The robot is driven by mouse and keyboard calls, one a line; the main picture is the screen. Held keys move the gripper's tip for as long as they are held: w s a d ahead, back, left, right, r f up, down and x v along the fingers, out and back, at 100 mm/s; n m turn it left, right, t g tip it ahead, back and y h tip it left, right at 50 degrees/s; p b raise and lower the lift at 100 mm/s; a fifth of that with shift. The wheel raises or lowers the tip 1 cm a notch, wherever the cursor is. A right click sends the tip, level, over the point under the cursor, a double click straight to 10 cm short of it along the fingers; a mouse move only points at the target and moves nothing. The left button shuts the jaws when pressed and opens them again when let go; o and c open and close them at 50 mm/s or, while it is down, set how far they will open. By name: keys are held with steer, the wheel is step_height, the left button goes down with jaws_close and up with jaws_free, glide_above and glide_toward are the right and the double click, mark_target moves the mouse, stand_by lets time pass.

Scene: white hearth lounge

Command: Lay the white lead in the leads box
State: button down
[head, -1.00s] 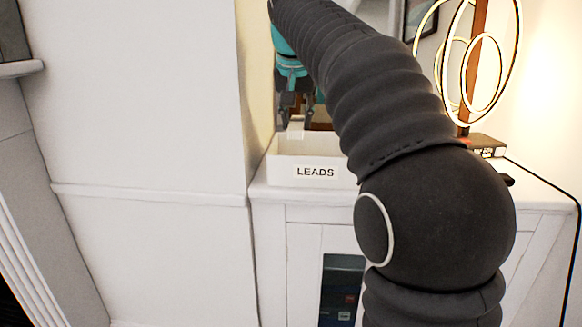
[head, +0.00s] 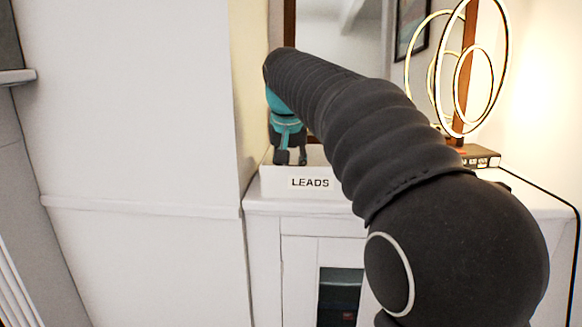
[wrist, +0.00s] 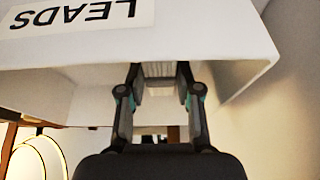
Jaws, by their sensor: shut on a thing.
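The white leads box (head: 273,185), marked LEADS, stands on the white cabinet, and its labelled front wall also shows in the wrist view (wrist: 200,35). My gripper (head: 291,157) points down, with its fingertips at the box's opening behind the front wall. In the wrist view my gripper (wrist: 157,80) is shut on the white lead (wrist: 157,88), a small pale piece between the fingertips. In the head view the lead is hidden behind the box's front wall. I cannot tell whether it touches the box floor.
The white cabinet (head: 262,230) carries the box near its left end, close to the wall corner (head: 235,120). A ring lamp (head: 462,70) stands to the right, beside a dark box-like item (head: 480,157). A mirror (head: 335,40) is behind.

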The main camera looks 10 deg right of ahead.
steer(key=shift+f, duration=0.25)
steer(key=c, duration=0.8)
jaws_free()
steer(key=shift+r, duration=0.35)
steer(key=p+v, duration=0.2)
steer(key=v, duration=1)
